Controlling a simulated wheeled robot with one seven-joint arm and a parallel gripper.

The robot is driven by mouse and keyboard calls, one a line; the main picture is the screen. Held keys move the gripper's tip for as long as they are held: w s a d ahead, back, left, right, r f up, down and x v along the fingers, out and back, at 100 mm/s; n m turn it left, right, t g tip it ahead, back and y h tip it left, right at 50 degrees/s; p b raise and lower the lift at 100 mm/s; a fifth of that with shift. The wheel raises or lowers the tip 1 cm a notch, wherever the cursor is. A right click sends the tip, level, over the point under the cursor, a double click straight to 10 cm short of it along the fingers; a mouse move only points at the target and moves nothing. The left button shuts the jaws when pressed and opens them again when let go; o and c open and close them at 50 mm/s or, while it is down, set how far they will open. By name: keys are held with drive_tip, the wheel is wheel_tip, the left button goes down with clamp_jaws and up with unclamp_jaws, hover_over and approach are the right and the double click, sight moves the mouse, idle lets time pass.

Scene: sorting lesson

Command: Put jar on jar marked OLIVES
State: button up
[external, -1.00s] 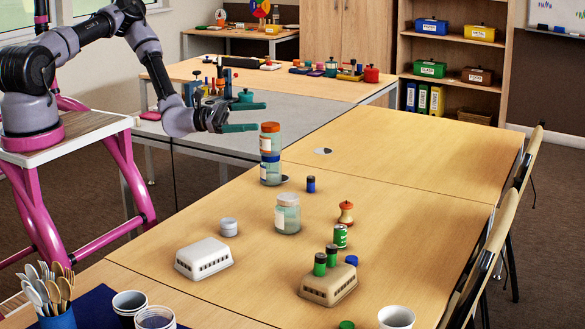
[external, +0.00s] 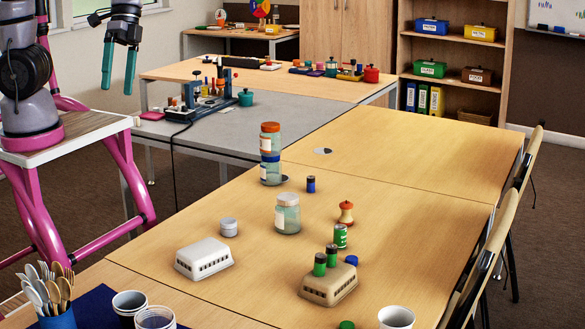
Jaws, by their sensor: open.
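An orange-lidded glass jar (external: 270,138) stands upright on top of a blue-lidded glass jar (external: 270,170) on the wooden table. Both carry white labels, whose words are too small to read. A third glass jar (external: 287,214) with a whitish lid stands on the table in front of them, apart from the stack. My gripper (external: 118,90) is at the upper left, well away from the jars. Its two teal fingers point down, apart, with nothing between them.
A white upturned tray (external: 204,257) and a beige one (external: 328,284) with green-sided cylinders lie nearer. The table's far right part is mostly clear.

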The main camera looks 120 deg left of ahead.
drive_tip(key=s+r+m+t+y, duration=0.2)
drive_tip(key=s+r+m+y, duration=0.1)
drive_tip(key=r, duration=0.4)
drive_tip(key=s+a+r+m+t+y, duration=0.1)
drive_tip(key=s+r+m+t+y, duration=0.2)
drive_tip(key=r, duration=0.4)
drive_tip(key=s+m, duration=0.1)
drive_tip(key=s, duration=0.1)
drive_tip(key=shift+s+t, duration=0.3)
drive_tip(key=shift+s, duration=0.1)
